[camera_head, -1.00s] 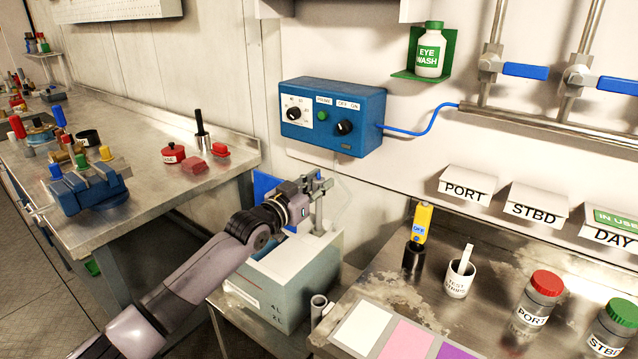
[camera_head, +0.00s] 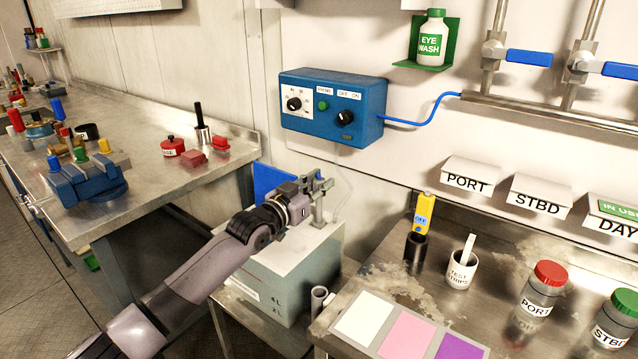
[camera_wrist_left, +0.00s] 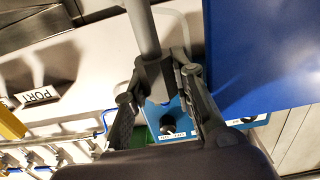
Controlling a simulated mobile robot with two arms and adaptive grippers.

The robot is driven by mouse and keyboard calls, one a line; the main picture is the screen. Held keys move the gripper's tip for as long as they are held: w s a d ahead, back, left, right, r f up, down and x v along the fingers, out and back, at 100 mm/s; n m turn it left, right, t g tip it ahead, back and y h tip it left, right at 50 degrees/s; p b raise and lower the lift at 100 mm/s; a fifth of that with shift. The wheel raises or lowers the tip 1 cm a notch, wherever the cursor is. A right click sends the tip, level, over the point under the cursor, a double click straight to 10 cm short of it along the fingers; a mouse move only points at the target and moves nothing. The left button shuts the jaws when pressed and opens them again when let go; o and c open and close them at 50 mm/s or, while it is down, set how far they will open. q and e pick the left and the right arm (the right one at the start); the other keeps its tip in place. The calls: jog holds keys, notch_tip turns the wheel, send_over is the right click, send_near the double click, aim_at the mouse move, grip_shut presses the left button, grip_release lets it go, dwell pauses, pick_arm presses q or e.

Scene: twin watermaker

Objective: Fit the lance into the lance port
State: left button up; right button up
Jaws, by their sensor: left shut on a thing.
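My left gripper (camera_head: 320,184) is shut on the lance, a grey rod (camera_head: 318,210) that stands about upright above the back of a pale box-shaped tank (camera_head: 272,290) with litre marks. In the left wrist view the gripper (camera_wrist_left: 170,80) closes around a grey fitting on the lance, and the rod (camera_wrist_left: 142,28) runs out past the top edge. The lance port cannot be made out, and the arm covers part of the tank's top. I cannot tell whether the lance's lower end touches the tank. My right gripper is not in view.
A blue control box (camera_head: 331,108) hangs on the wall behind. A grey open tube (camera_head: 319,300) stands beside the tank. The right bench (camera_head: 398,287) holds a yellow meter, a strip cup and bottles. A steel bench (camera_head: 150,195) with a blue vise stands left.

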pick_arm(q)
jog(key=shift+a+f+b, duration=0.15)
jog(key=shift+f+b, duration=0.5)
jog(key=shift+f, duration=0.45)
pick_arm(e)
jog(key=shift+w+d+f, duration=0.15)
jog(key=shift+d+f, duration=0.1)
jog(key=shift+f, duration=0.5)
pick_arm(q)
jog(key=o, duration=1)
jog(key=shift+r, duration=0.15)
jog(key=shift+o, duration=0.2)
jog(key=shift+w+r, duration=0.1)
jog(key=shift+a, duration=0.1)
jog(key=v, duration=0.6)
jog(key=shift+s, duration=0.45)
jog(key=shift+s+a, duration=0.25)
jog(key=shift+s, duration=0.15)
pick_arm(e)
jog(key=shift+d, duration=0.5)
pick_arm(q)
jog(key=shift+r, duration=0.2)
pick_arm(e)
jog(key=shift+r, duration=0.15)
